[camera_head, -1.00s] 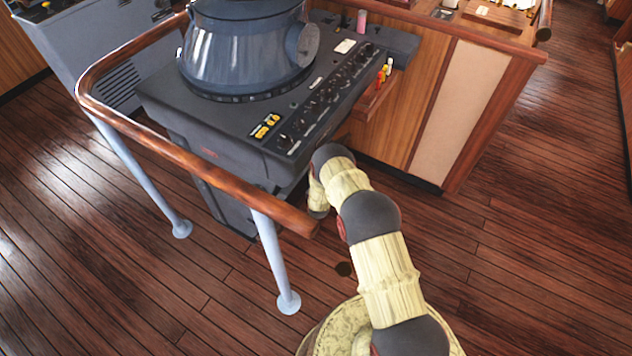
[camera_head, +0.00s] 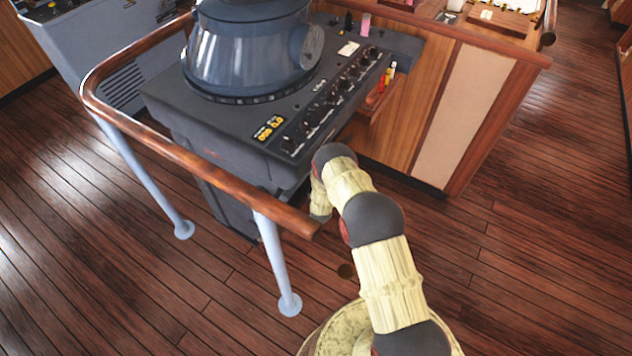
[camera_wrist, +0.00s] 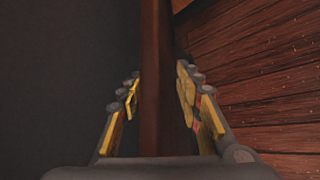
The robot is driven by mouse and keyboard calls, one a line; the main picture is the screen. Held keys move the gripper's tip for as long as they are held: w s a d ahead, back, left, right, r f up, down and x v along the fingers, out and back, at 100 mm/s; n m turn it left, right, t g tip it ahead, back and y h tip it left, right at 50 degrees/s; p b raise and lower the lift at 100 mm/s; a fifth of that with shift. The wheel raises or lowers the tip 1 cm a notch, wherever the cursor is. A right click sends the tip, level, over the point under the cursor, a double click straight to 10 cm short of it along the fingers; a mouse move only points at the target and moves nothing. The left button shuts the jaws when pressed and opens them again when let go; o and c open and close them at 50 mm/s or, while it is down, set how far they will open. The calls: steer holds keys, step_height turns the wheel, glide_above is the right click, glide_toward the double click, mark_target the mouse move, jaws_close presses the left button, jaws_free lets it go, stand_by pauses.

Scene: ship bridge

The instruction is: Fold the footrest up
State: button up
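In the wrist view, a narrow dark brown wooden board (camera_wrist: 159,100) runs up the middle; it may be the footrest, but its hinge and full outline are out of view. My gripper (camera_wrist: 158,88) has one yellow-padded finger on each side of this board. The fingers stand apart, with slim gaps seeming to show between pads and wood. Firm contact cannot be made out. In the head view, my arm reaches to the lower right corner of the grey radar console (camera_head: 215,120). My gripper and the footrest are hidden there.
A wooden handrail (camera_head: 200,168) on pale blue posts (camera_head: 275,265) curves around the console, close to the left of my arm. A wood-panelled counter (camera_head: 400,115) stands behind. Plank floor (camera_head: 520,250) is clear on the right. The wrist view shows a dark surface (camera_wrist: 65,80) on the left.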

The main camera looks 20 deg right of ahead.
steer(key=v, duration=1)
steer(key=shift+r, duration=0.15)
steer(key=p+v, duration=0.5)
steer(key=v, duration=0.3)
steer(key=shift+s+a+r, duration=0.2)
steer(key=shift+s+r, duration=0.05)
steer(key=shift+s, duration=0.05)
stand_by(0.4)
stand_by(0.8)
